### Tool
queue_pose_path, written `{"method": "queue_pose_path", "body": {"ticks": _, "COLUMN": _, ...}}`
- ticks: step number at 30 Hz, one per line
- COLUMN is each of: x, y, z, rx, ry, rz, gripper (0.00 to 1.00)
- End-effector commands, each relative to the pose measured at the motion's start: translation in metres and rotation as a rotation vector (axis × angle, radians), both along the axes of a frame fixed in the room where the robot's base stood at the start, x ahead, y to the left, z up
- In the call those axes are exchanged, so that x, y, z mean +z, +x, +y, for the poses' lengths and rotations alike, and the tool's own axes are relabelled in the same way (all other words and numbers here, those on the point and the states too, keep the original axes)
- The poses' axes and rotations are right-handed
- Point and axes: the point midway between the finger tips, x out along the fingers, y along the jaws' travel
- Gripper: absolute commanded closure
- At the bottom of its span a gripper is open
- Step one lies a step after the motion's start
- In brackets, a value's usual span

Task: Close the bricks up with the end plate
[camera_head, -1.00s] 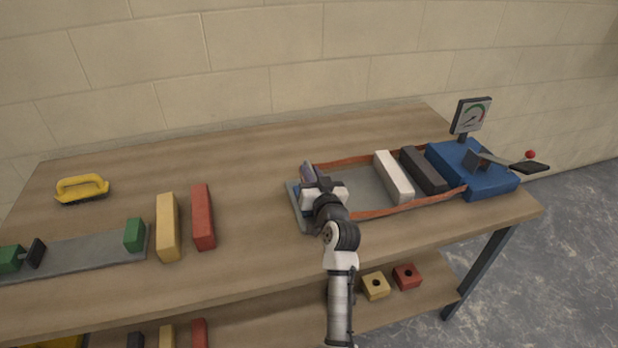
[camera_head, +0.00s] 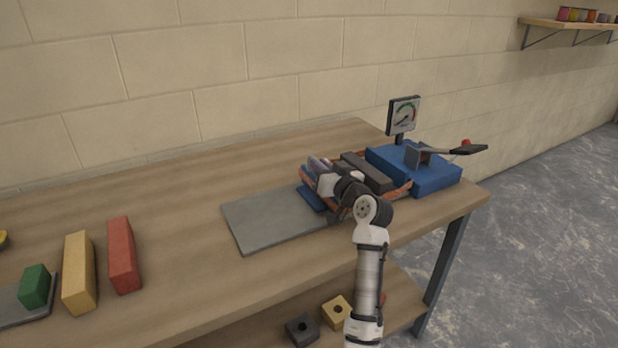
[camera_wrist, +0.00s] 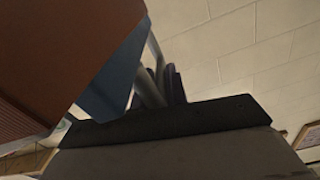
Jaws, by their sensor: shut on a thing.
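The end plate (camera_head: 311,197) is blue and sits on the grey bed, at the left end of the bricks. My gripper (camera_head: 328,180) is shut on it and hides much of it. A dark brick (camera_head: 367,171) stands between my gripper and the blue block (camera_head: 436,179) at the right. The white brick is mostly hidden behind my gripper and wrist. Orange bands (camera_head: 402,190) run along the sides and look bunched. In the wrist view, a blue surface (camera_wrist: 113,85) shows close by; the contact with the bricks cannot be seen.
The grey bed (camera_head: 270,220) is bare at left. Yellow (camera_head: 79,272) and red (camera_head: 122,255) bars stand farther left. The table's right edge is near.

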Motion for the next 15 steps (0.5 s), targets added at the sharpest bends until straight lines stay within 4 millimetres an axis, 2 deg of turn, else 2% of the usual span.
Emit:
{"method": "queue_pose_path", "body": {"ticks": 11, "x": 0.0014, "y": 0.0013, "z": -0.0030, "rx": -0.005, "ry": 0.002, "rz": -0.001, "gripper": 1.00}}
{"method": "queue_pose_path", "body": {"ticks": 12, "x": 0.0013, "y": 0.0013, "z": -0.0028, "rx": -0.004, "ry": 0.002, "rz": -0.001, "gripper": 0.80}}
{"method": "queue_pose_path", "body": {"ticks": 15, "x": 0.0009, "y": 0.0012, "z": -0.0023, "rx": -0.002, "ry": 0.002, "rz": -0.001, "gripper": 0.67}}
